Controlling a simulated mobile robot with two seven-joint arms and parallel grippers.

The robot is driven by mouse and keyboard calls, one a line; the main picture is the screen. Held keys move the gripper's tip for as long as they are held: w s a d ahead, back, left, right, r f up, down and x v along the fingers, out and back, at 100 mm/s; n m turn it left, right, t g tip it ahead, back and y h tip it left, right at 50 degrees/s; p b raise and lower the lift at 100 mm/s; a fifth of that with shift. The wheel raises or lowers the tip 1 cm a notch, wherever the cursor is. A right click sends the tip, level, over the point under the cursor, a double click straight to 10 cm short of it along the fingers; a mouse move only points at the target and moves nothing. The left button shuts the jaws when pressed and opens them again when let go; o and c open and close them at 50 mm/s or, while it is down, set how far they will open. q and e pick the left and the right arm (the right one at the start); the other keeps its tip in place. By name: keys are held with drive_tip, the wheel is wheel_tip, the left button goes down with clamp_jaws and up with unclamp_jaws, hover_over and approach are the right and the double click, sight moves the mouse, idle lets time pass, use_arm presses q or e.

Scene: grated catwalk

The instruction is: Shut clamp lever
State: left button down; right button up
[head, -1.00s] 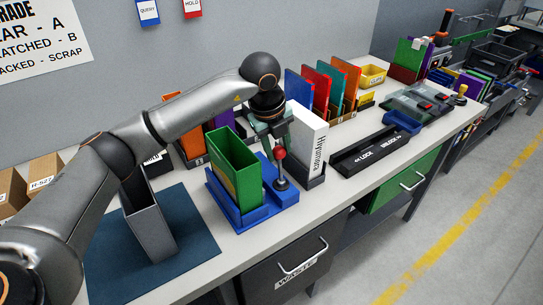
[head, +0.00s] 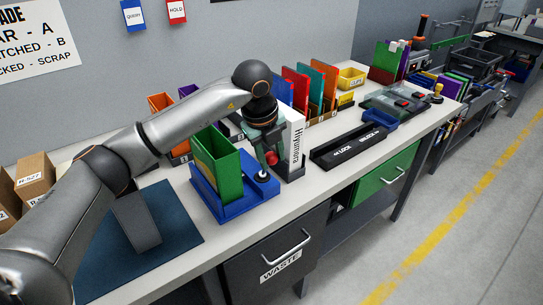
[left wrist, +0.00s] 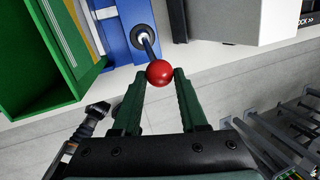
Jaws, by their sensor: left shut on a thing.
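The clamp lever has a red ball knob (head: 271,158) on a short dark rod and stands on a blue fixture (head: 236,208). The fixture holds an upright green folder-like holder (head: 229,178). My left gripper (head: 267,149) comes down from above and is shut on the red knob. In the left wrist view the knob (left wrist: 160,73) sits between the two fingertips, and its rod runs up to a round pivot (left wrist: 141,37) on the blue fixture (left wrist: 116,40). The lever leans over from its pivot. The fingers partly hide the knob in the head view. My right gripper is not in view.
A white box (head: 297,140) stands close behind and right of the lever. A black lock/unlock tray (head: 348,150) lies further right. A grey holder (head: 137,222) stands on a blue mat (head: 181,231) at left. The bench's front edge is close to the fixture.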

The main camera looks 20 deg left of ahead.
use_arm(q)
drive_tip(key=shift+s+d+f, duration=0.15)
drive_tip(key=shift+d+f, duration=0.05)
drive_tip(key=shift+d, duration=0.05)
drive_tip(key=shift+c, duration=2.3)
unclamp_jaws()
drive_tip(key=shift+a+r, duration=0.1)
drive_tip(key=shift+r, duration=0.25)
drive_tip(key=v, duration=1.2)
